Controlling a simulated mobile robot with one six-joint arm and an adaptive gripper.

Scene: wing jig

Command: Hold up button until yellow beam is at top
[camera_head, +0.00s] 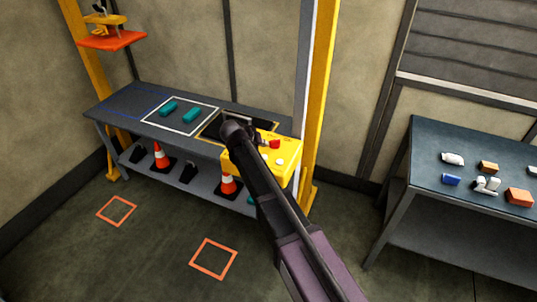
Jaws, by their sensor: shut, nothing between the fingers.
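A yellow control box (236,163) sits at the right end of the grey workbench. A red button (274,144) and pale round buttons (279,161) show on its top. I cannot tell which one is the up button. My gripper (260,139) is shut and empty, close over the box by the red button; my arm partly hides it, and I cannot tell if it touches a button. Tall yellow posts stand at the bench's left (77,40) and right (318,90). A yellow piece (104,20) sits above an orange plate (112,39) on the left post, high above the bench.
The workbench (125,103) holds teal blocks (193,115) in a white outline. Traffic cones (160,156) stand on its lower shelf. A second table (425,150) with small parts is at right. The floor in front is clear, with orange squares (213,259).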

